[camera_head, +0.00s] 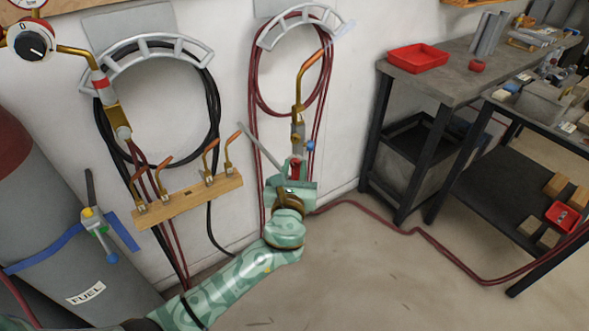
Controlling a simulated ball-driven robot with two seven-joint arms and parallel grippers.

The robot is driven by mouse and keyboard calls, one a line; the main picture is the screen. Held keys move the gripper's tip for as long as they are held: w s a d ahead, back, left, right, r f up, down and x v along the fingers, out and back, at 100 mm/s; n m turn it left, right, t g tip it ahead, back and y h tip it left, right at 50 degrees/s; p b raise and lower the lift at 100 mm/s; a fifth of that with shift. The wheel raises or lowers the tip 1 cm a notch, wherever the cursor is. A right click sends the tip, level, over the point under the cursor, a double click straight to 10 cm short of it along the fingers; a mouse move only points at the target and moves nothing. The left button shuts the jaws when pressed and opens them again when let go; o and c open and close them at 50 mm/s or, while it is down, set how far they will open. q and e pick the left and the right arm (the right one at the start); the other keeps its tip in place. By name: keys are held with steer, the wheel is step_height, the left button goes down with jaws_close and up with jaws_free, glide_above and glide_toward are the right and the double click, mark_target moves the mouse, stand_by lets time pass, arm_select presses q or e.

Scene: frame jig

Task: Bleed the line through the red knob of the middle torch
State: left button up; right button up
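The middle torch (298,112) hangs upright on the wall below a grey hose hanger, its copper tip bent to the upper right. Its blue knob (311,146) sticks out on the right side. Its red knob (295,167) shows lower down, directly at my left gripper (294,172). The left fingers are at the red knob, partly covering it. Whether they are closed on it or only around it I cannot tell. My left arm reaches up from the bottom left. My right gripper is not in view.
A wooden rack (188,201) with several copper nozzles is on the wall to the left, near a grey fuel cylinder (75,235). A dark workbench (440,68) with a red tray (418,57) stands right. Red hose (400,228) crosses the floor.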

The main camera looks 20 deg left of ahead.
arm_select(q)
steer(key=c, duration=0.4)
steer(key=shift+n, duration=0.3)
steer(key=n, duration=0.3)
steer(key=shift+r+n+p, duration=0.1)
steer(key=shift+n+p, duration=0.3)
steer(key=n, duration=0.4)
steer(key=shift+a+g+h, duration=0.15)
steer(key=shift+g+h, duration=0.25)
steer(key=n, duration=0.4)
steer(key=shift+n+h, duration=0.3)
steer(key=o, duration=1)
steer(key=shift+c, duration=0.2)
